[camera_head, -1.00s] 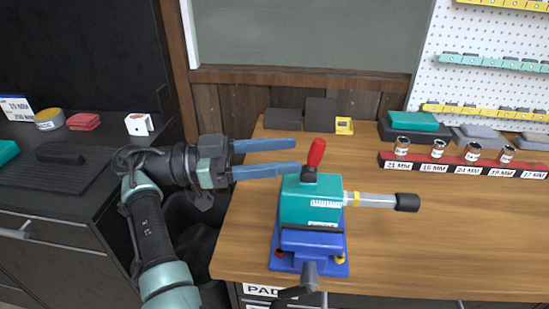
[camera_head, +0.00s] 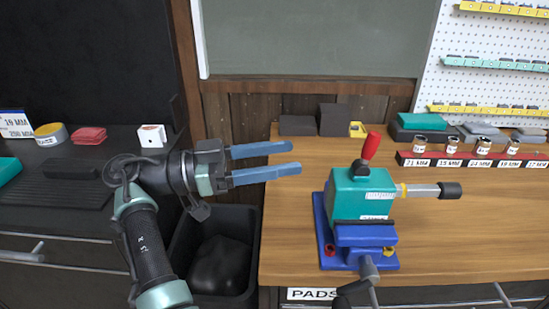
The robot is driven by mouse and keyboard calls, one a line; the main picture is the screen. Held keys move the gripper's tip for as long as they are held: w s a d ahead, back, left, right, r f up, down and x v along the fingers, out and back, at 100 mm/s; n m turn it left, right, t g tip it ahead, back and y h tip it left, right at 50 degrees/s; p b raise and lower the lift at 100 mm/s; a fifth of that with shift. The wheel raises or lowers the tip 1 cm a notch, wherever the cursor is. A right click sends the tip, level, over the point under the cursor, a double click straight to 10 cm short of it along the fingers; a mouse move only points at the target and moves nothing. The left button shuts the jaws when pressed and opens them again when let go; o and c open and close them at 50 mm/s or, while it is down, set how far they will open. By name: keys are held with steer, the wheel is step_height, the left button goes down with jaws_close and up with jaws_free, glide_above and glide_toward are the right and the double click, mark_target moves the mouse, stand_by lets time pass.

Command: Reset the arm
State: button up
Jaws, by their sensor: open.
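My gripper (camera_head: 277,161) is in the middle left of the view, with its two blue fingers pointing right. The fingers are apart and nothing is between them. My arm rises from the bottom left and bends toward the right. The gripper is left of the teal block (camera_head: 362,197) and apart from it. That block has a red-handled lever (camera_head: 371,146) on top and a grey shaft with a black end on its right. It is held in a blue vise (camera_head: 365,235) on the wooden bench.
The wooden bench (camera_head: 470,225) is clear right of the vise. A socket rack (camera_head: 470,160) stands at its back right. A dark bin (camera_head: 243,222) with a black lump stands below, left of the bench. A black counter (camera_head: 60,215) at left holds small items, including a white block (camera_head: 152,136).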

steer(key=w+d+r+n+t+y+p, duration=0.1)
steer(key=w+r+n+t+y+p, duration=0.25)
steer(key=w+n+t+y, duration=0.3)
step_height(320, 180, up, 12)
steer(key=s+f+n+t+y+p, duration=0.1)
steer(key=s+n+t+y+p, duration=0.1)
steer(key=n+t+y, duration=0.35)
steer(key=s+r+n+t+y+p, duration=0.2)
steer(key=s+r+n+t+y, duration=0.2)
steer(key=s+r+t, duration=0.7)
steer(key=s+r+y, duration=0.2)
steer(key=s+r, duration=0.7)
steer(key=r, duration=0.2)
steer(key=shift+s+t+p, duration=0.3)
steer(key=shift+t+p, duration=0.05)
steer(key=shift+t, duration=0.05)
